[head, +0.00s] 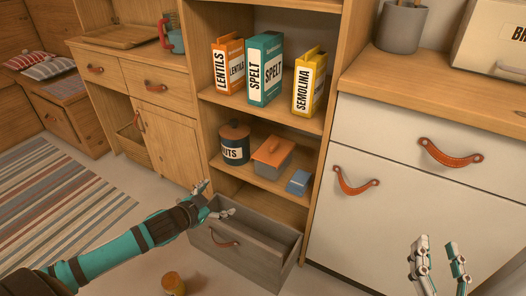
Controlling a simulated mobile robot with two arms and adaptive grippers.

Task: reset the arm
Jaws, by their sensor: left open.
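My left arm comes in from the left in teal and black. Its gripper (218,200) is open and empty, with its fingers spread at the left back corner of a grey drawer (240,252). I cannot tell whether it touches the drawer. The drawer sticks out at the bottom of the shelf unit and has a leather pull on its front. My right gripper (438,265) is at the lower right, pointing up, in front of the white cabinet. Its two fingers are apart with nothing between them.
Lentils (228,65), spelt (264,69) and semolina (308,82) boxes stand on the upper shelf. A nuts canister (235,143), an orange-lidded box (272,152) and a blue box (298,182) sit below. A small orange-topped jar (173,284) is on the floor. White cabinet fronts (390,135) stand right.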

